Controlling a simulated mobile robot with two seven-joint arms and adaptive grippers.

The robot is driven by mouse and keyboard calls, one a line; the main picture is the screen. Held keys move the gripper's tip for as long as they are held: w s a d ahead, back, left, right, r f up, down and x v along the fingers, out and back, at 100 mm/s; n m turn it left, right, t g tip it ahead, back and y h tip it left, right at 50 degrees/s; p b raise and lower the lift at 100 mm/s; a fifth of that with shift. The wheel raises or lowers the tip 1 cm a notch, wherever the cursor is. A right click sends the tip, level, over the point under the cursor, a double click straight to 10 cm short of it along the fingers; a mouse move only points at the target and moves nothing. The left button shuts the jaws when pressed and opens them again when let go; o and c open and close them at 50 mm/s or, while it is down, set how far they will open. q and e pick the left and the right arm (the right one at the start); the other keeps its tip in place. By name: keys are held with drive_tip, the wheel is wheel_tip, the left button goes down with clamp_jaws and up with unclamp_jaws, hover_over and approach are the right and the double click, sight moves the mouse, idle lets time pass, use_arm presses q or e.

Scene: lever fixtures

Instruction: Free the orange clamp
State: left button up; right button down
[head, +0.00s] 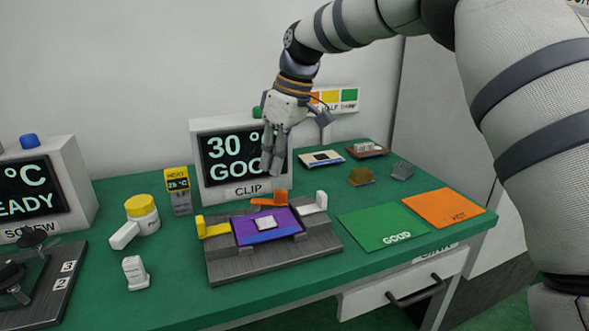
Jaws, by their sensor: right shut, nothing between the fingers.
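The orange clamp (269,201) is at the back edge of a grey fixture (229,271) on the green table. The fixture holds a purple-blue plate (251,233) with a small pale chip (265,223) on it. A yellow clamp (214,229) is on the fixture's left side and a white clamp (315,204) on its right. My right gripper (272,172) is shut and empty, pointing down above and behind the orange clamp, in front of the display. It looks apart from the clamp. My left gripper is not in view.
A display reading 30° GOOD, labelled CLIP (248,191), stands behind the fixture. Green GOOD (375,225) and orange HOT (440,206) mats lie right.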

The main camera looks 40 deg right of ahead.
drive_tip(key=s+a+m+t+h+p, duration=0.1)
drive_tip(key=s+a+m+h+p, duration=0.35)
drive_tip(key=m, duration=0.95)
drive_tip(key=shift+h, duration=0.35)
drive_tip(key=b+x, duration=0.1)
drive_tip(key=x, duration=0.2)
drive_tip(key=s+b+x, duration=0.1)
drive_tip(key=x, duration=0.5)
drive_tip(key=shift+s+d+f+b, duration=0.1)
drive_tip(key=shift+d+f+b, duration=0.15)
drive_tip(key=shift+f+b, duration=0.2)
drive_tip(key=shift+w+d, duration=1.2)
drive_tip(key=shift+w, duration=0.05)
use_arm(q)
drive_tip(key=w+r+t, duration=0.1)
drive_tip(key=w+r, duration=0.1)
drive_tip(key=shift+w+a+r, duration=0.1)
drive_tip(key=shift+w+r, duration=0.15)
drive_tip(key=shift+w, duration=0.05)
use_arm(e)
drive_tip(key=shift+w+d+r, duration=0.1)
drive_tip(key=shift+w+d, duration=0.15)
drive_tip(key=shift+w, duration=0.05)
